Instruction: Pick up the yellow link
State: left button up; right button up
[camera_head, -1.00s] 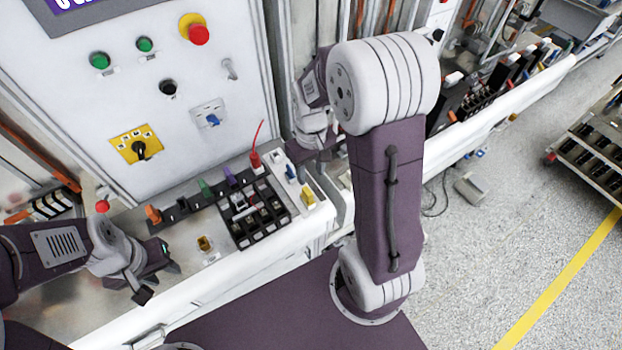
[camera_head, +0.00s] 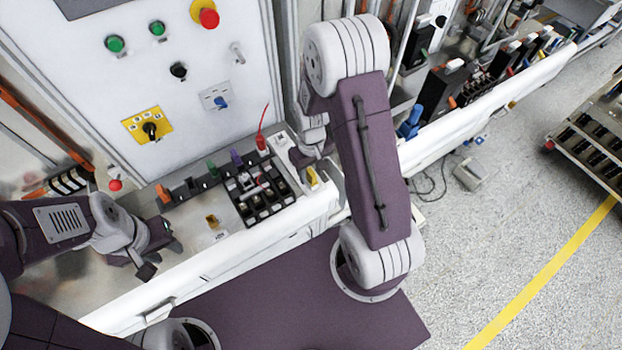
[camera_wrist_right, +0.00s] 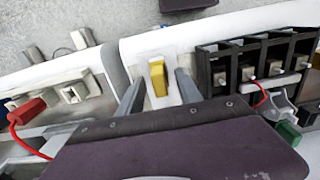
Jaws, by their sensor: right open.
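The yellow link (camera_head: 312,178) stands on a pale block at the right end of the bench, beside the black rack. In the right wrist view the yellow link (camera_wrist_right: 158,80) is upright between the two finger tips. My right gripper (camera_wrist_right: 158,92) is open around it, with a gap on each side and no visible contact. In the head view my right gripper (camera_head: 308,158) is just behind the link, partly covered by my arm. My left gripper (camera_head: 161,258) is empty, its fingers apart, over the left part of the bench.
A black rack (camera_head: 262,196) with several cells stands left of the link. A red plug (camera_head: 262,143) with a red lead stands behind the rack. The metal bench top at left is mostly clear.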

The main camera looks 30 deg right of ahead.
jog(key=shift+w+d+f, duration=0.1)
jog(key=shift+d, duration=0.05)
jog(key=shift+s+a, duration=0.2)
grip_shut()
jog(key=shift+w+d, duration=0.1)
dwell(1.0)
